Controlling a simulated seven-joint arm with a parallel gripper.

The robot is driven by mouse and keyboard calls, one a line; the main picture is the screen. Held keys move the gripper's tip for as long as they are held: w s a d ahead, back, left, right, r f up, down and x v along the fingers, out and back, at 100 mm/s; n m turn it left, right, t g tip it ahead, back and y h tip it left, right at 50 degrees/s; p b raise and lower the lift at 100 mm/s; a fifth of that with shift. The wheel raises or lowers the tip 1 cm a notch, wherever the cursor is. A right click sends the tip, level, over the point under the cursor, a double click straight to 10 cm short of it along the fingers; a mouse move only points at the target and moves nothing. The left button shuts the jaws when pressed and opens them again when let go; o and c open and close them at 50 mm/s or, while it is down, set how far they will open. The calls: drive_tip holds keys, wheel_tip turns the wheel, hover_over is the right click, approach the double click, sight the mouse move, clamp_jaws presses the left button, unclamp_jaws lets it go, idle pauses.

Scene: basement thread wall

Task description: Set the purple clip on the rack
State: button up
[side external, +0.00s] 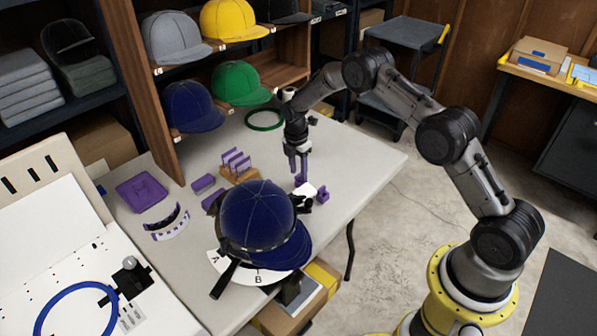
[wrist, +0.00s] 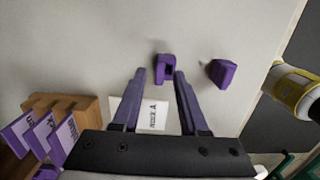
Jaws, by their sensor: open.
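My gripper (side external: 299,174) points down over the right part of the table, with its purple fingers apart. In the wrist view a small U-shaped purple clip (wrist: 165,64) lies on the table by the fingertips, roughly in line with the gap; I cannot tell whether it is between them. A second purple piece (wrist: 221,72) lies to its right, and it also shows in the side view (side external: 322,193). The wooden rack (side external: 240,176) stands left of my gripper and holds several upright purple clips (wrist: 43,133) with labels.
A navy cap on a stand (side external: 258,210) sits close in front of the rack. A white printed card (wrist: 152,114) lies under my fingers. A green ring (side external: 264,119) lies behind, and a purple tray (side external: 142,193) lies at left. Cap shelves (side external: 200,50) stand behind.

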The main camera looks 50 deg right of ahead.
wheel_tip(320, 180, up, 12)
wheel_tip(320, 180, up, 13)
drive_tip(key=m+t, duration=0.1)
drive_tip(key=m, duration=0.3)
hover_over(297, 176)
drive_tip(key=s+a, duration=0.3)
drive_tip(key=s, duration=0.3)
drive_tip(key=s+a+r+m+t, duration=0.25)
drive_tip(key=s+r+m, duration=0.2)
drive_tip(key=s, duration=0.55)
drive_tip(key=s+a+r+m+t, duration=0.1)
drive_tip(key=s+a+r+m, duration=0.25)
drive_tip(key=s+r, duration=0.45)
drive_tip(key=s+f+m, duration=0.2)
drive_tip(key=s+m, duration=0.1)
drive_tip(key=s, duration=0.4)
drive_tip(key=s+f+m+t, duration=0.1)
drive_tip(key=s+f+m, duration=0.1)
drive_tip(key=s, duration=0.5)
drive_tip(key=shift+s+a+f+m+y, duration=0.15)
drive_tip(key=shift+a+f+m+y, duration=0.05)
drive_tip(key=shift+a+m+y, duration=0.25)
